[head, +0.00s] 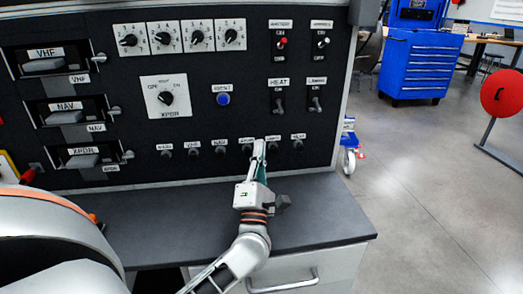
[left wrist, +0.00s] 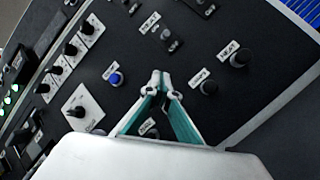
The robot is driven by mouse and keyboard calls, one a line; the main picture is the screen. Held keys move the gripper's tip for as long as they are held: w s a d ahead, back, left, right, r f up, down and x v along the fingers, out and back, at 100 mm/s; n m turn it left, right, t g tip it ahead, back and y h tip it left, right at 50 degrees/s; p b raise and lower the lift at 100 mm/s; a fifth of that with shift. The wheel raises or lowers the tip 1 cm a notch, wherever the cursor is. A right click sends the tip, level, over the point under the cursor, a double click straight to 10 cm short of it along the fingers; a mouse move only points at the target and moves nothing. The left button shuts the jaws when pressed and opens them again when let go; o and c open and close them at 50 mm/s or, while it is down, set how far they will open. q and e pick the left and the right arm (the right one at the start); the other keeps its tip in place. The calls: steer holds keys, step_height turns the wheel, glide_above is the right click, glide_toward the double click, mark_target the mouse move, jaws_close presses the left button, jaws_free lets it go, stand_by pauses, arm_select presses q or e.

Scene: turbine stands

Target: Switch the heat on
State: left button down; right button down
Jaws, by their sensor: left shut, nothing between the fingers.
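The HEAT switch (head: 279,104) is a dark toggle under a white HEAT label on the right part of the black panel. Its lever appears to point down in the head view. The switch also shows in the left wrist view (left wrist: 167,35), beyond the fingertips. My left gripper (head: 259,144) is shut and empty, below and left of the switch and apart from it. It is in front of the lower knob row and partly hides a knob. Its closed fingertips show in the left wrist view (left wrist: 158,77). My right gripper is not in view.
A similar toggle (head: 316,103) stands right of the HEAT switch. Red-tipped (head: 282,42) and white-tipped (head: 322,42) toggles are above. A blue button (head: 223,99) is to the left. The dark counter (head: 320,215) below the panel is mostly clear.

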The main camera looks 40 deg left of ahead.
mark_target(280, 108)
arm_select(q)
steer(key=x, duration=0.7)
steer(key=shift+r, duration=0.1)
steer(key=d, duration=0.1)
steer(key=w+d+r, duration=0.1)
steer(key=d, duration=0.1)
steer(key=shift+w+r, duration=0.4)
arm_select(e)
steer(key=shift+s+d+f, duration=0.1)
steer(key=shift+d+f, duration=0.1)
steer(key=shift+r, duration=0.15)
